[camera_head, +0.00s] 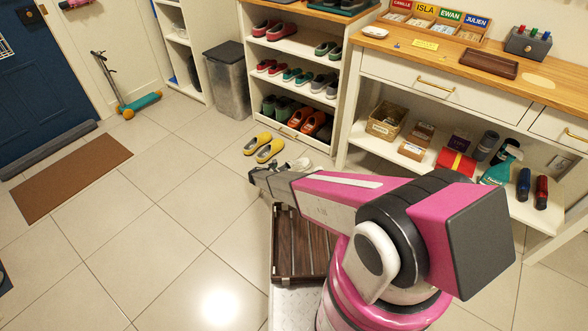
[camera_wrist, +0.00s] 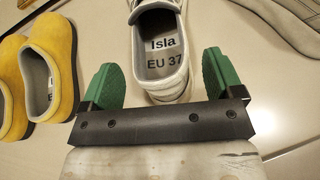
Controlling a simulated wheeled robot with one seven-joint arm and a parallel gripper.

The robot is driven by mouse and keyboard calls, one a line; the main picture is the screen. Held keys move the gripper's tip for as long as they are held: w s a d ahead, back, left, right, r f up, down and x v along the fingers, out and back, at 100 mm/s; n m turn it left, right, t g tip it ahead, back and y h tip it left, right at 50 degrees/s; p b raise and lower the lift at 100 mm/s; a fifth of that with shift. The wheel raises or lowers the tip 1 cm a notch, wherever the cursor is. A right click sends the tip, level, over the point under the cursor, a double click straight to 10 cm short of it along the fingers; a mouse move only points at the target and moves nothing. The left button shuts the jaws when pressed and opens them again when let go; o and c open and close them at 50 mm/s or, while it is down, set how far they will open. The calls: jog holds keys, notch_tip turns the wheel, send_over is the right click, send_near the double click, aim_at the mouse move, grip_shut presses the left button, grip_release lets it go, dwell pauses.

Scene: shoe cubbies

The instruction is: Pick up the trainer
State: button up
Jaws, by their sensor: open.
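A pale grey-white trainer (camera_wrist: 172,90) stands at the top middle of the wrist view, with its heel toward me. Its insole reads "Isla EU 37". My gripper (camera_wrist: 163,82) is open, with one green-padded finger on each side of the heel and gaps showing on both sides. The trainer's toe is cut off by the frame. In the head view, my gripper (camera_head: 254,177) is low over the floor before the shoe cubby, and pale shoes (camera_head: 298,164) show just behind my arm. I cannot tell there which is the trainer.
Yellow clogs (camera_head: 264,147) stand to the left, also in the wrist view (camera_wrist: 40,78). Part of another pale shoe (camera_wrist: 285,18) is at the top right there. The shoe cubby (camera_head: 290,132) and a grey bin (camera_head: 227,80) stand behind.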

jog(key=shift+c, duration=0.3)
jog(key=c, duration=1.4)
jog(key=shift+r, duration=0.1)
